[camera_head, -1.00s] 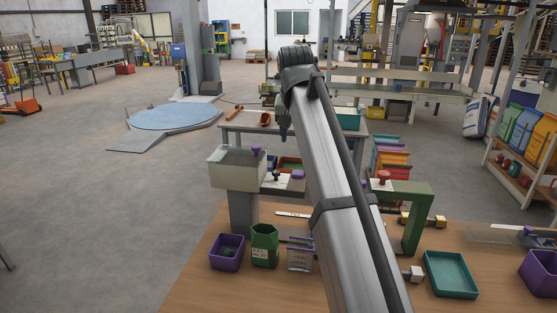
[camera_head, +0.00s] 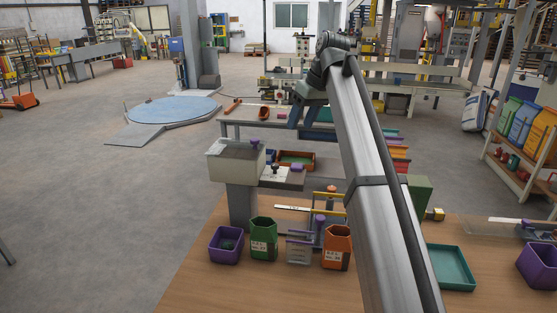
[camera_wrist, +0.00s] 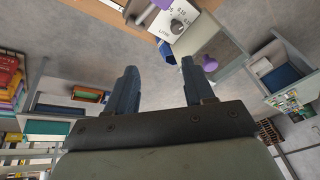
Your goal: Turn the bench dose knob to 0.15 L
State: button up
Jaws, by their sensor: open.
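The dose knob (camera_wrist: 178,27) is a small dark grey knob on a white dial plate (camera_wrist: 165,21) with printed numbers, near the top of the wrist view. Its setting is too small to read. In the head view the dark knob (camera_head: 275,167) is on the filler next to the pale hopper (camera_head: 236,162). My gripper (camera_wrist: 158,70) is open, with nothing between its two blue fingers. The knob lies beyond the fingertips in the wrist view, apart from them. In the head view my gripper (camera_head: 305,122) is right of and above the knob.
A purple knob (camera_wrist: 205,63) shows past the right finger; it tops the hopper in the head view (camera_head: 255,143). Purple (camera_head: 226,244), green (camera_head: 264,238) and orange (camera_head: 337,246) bins stand on the wooden bench. A teal tray (camera_head: 450,268) is at the right.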

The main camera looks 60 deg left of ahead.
jog(key=s+n+g, duration=0.1)
jog(key=n, duration=0.7)
send_near(276, 165)
jog(key=x, duration=0.8)
jog(key=shift+a, duration=0.15)
jog(key=shift+c, duration=0.3)
grip_shut()
